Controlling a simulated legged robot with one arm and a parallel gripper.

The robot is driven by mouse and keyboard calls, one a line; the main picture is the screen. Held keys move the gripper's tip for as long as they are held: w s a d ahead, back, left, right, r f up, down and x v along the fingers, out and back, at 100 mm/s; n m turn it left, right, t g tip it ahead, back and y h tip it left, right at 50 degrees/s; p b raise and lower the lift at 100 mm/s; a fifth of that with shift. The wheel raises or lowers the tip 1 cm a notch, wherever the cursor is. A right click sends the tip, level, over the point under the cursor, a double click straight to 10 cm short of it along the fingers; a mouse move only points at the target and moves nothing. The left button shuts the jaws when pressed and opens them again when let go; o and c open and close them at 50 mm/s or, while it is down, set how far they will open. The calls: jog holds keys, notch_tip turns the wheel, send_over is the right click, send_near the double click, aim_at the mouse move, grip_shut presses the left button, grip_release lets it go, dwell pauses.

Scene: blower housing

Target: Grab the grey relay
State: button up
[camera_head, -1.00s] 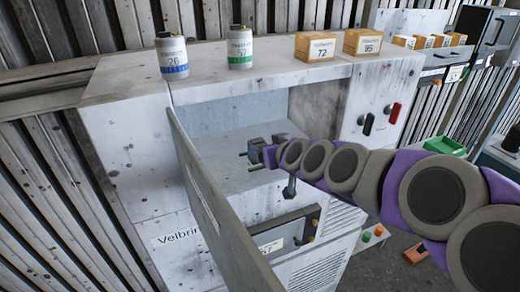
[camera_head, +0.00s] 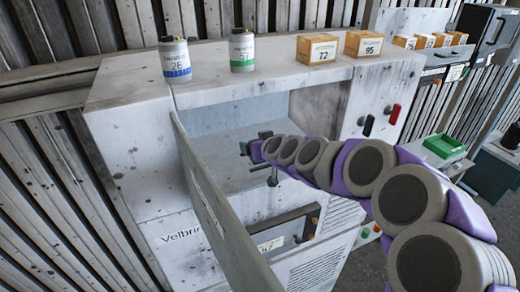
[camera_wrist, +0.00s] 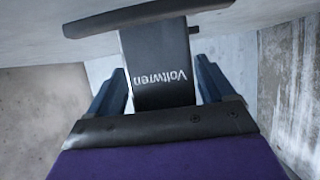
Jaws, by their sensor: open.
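My gripper (camera_head: 247,150) is in the open compartment of the pale, stained housing (camera_head: 130,140), beyond its swung-open door (camera_head: 212,205). In the wrist view its two blue fingers, left (camera_wrist: 110,95) and right (camera_wrist: 217,82), stand apart. A dark grey block marked "Voltwren" (camera_wrist: 158,65) shows between them, with a dark crossbar (camera_wrist: 145,15) above. I cannot tell whether this block is the grey relay or part of my gripper, nor whether the fingers touch it. No separate relay can be made out in the head view.
Two cans, blue-banded (camera_head: 175,62) and green-banded (camera_head: 242,50), and two numbered boxes (camera_head: 317,48) (camera_head: 363,43) stand on top. Black (camera_head: 368,126) and red (camera_head: 393,114) handles are on the front, right of the opening. A green bin (camera_head: 444,146) stands farther right.

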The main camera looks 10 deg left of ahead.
jog(key=shift+a+f, duration=0.15)
jog(key=shift+a, duration=0.45)
jog(key=shift+d, duration=0.6)
jog(key=c, duration=0.7)
jog(key=shift+a, duration=0.1)
jog(key=c, duration=0.4)
jog(key=shift+a, duration=0.35)
